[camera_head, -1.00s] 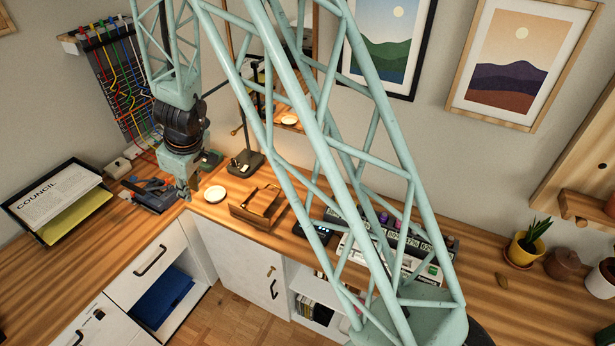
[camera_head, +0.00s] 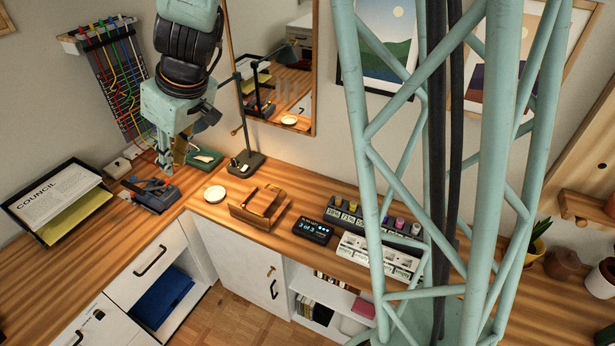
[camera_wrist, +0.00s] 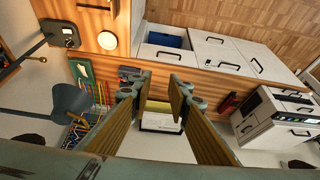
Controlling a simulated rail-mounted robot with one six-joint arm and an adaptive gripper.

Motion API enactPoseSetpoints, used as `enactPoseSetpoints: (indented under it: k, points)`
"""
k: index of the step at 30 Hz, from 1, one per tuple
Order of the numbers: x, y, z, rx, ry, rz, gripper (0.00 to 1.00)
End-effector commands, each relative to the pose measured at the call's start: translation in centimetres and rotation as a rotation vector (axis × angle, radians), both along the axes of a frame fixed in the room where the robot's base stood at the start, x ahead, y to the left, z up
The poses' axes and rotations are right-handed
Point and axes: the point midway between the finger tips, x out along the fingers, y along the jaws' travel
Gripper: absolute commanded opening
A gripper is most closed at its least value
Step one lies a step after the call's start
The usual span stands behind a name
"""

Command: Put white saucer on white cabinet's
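The white saucer (camera_head: 214,194) lies flat on the wooden desk near its inner corner, left of a wooden holder. It also shows in the wrist view (camera_wrist: 107,40), left of my gripper's fingers. My gripper (camera_head: 173,160) hangs above the desk, left of the saucer in the head view. In the wrist view my gripper (camera_wrist: 160,88) is open, with nothing between its fingers. A white cabinet (camera_head: 237,258) with a dark handle stands below the desk. Left of it, a white drawer unit (camera_head: 150,262) has a drawer open with something blue inside.
A desk lamp (camera_head: 246,163) stands behind the saucer. The wooden holder (camera_head: 250,215) and a black digital display (camera_head: 312,232) are to its right. A blue-grey tool holder (camera_head: 152,197) and a black document tray (camera_head: 42,209) are to its left. The left desk front is clear.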

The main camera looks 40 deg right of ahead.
Motion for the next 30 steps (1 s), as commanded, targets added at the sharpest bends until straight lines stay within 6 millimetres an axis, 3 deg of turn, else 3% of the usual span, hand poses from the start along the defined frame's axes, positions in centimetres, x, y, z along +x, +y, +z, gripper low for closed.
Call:
enactPoseSetpoints:
  k: [15, 30]
  points:
    - [-7.9, -0.8, 7.4, 0.044, 0.023, -0.066, 0.17]
    - [-16.5, -3.0, 12.3, 0.05, 0.054, -0.156, 0.17]
